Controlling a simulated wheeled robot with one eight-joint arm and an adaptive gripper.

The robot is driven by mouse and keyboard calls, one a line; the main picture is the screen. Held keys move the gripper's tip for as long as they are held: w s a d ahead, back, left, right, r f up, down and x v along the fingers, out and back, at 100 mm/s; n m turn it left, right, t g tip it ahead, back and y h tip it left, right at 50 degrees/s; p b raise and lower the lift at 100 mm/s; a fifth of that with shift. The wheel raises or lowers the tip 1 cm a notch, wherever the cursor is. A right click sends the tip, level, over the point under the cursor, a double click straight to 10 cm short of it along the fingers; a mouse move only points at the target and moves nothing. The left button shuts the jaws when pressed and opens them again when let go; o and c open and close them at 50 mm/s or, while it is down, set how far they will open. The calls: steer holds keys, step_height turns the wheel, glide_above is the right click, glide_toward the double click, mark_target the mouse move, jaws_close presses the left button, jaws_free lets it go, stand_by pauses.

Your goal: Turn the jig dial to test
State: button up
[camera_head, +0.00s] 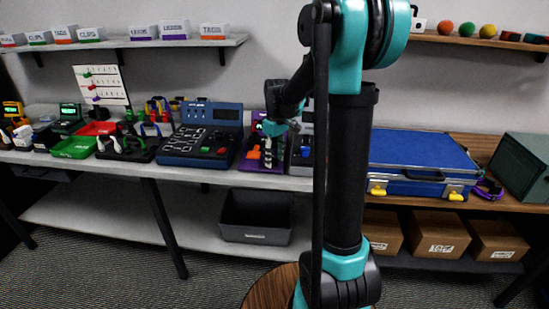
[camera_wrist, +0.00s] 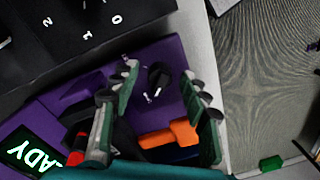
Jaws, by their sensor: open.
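The purple jig (camera_head: 249,163) stands on the bench in the head view, partly hidden by my arm and gripper. In the wrist view the purple jig (camera_wrist: 185,55) carries a black round dial (camera_wrist: 161,77) with a pale mark beside it. My gripper (camera_wrist: 159,80) is open, its two fingers spread to the left and right of the dial; I cannot tell whether either touches it. An orange part (camera_wrist: 168,135) lies nearer the palm, and a red button (camera_wrist: 77,147) shows beside the left finger. A lit green screen (camera_wrist: 29,152) ends in "ADY". The dial is hidden in the head view.
A blue panel with dark controls (camera_head: 205,142) stands left of the jig. A blue case (camera_head: 425,160) is to the right. A grey bin (camera_head: 255,218) sits on the lower shelf. Cable racks and trays crowd the bench's left side.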

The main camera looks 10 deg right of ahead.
jaws_close()
stand_by(0.3)
steer(key=m, duration=0.4)
steer(key=shift+m, duration=0.3)
steer(key=m, duration=0.4)
steer(key=shift+m+t, duration=0.3)
steer(key=m, duration=0.4)
steer(key=shift+s+a+m, duration=0.1)
steer(key=shift+m, duration=2.3)
